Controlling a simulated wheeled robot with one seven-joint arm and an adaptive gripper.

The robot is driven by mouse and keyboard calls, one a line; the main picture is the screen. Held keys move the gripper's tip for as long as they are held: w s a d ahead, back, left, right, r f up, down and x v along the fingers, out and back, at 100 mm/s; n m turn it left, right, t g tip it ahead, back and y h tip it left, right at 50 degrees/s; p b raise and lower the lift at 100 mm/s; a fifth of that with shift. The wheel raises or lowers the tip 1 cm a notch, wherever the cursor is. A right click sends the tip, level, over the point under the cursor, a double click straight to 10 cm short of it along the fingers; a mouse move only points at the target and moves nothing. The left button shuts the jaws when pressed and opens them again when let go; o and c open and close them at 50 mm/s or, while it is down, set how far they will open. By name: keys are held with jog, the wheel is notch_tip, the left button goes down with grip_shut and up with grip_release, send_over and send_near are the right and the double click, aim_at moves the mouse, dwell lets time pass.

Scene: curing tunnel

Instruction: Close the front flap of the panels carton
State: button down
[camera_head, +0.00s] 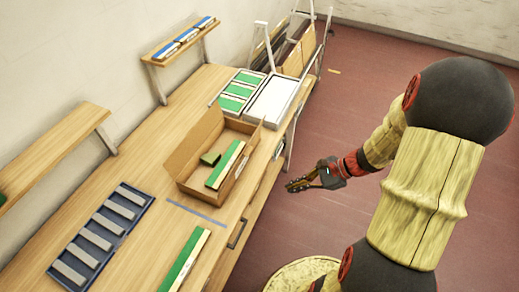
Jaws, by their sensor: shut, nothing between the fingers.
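The panels carton (184,179) is a brown cardboard box on the wooden bench, near its front edge. Its far-left flap stands up, and a narrow flap shows raised at its right corner. Inside lie a small dark green piece (210,158) and a long green and white panel (225,165). Which flap is the front one is hard to tell. My gripper (289,187) is shut and empty. It hangs over the red floor, to the right of the bench and apart from the carton.
A blue tray (113,239) with several grey bars and a green and white strip (185,260) lie on the bench (150,215). White trays (270,101), one holding green panels, stand behind the carton. Wall shelves (53,148) overhang the left. The floor right of the bench is open.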

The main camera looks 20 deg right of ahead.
aim_at(246, 155)
jog(key=w+d+r+m+t, duration=0.2)
jog(key=w+d+m+t, duration=0.15)
jog(key=w+m, duration=0.45)
jog(key=w+a+f+n+b, duration=0.1)
jog(key=w+a+f, duration=0.3)
jog(key=w+a, duration=0.5)
jog(key=shift+w+a+f+t+b, duration=0.15)
jog(key=shift+w+a+t+b, duration=0.1)
jog(key=shift+w+t+b, duration=0.15)
jog(key=shift+s+p, duration=0.1)
jog(key=shift+p, duration=0.2)
jog(key=shift+a+r+p, duration=0.1)
jog(key=shift+r+p, duration=0.25)
jog(key=shift+p, duration=0.35)
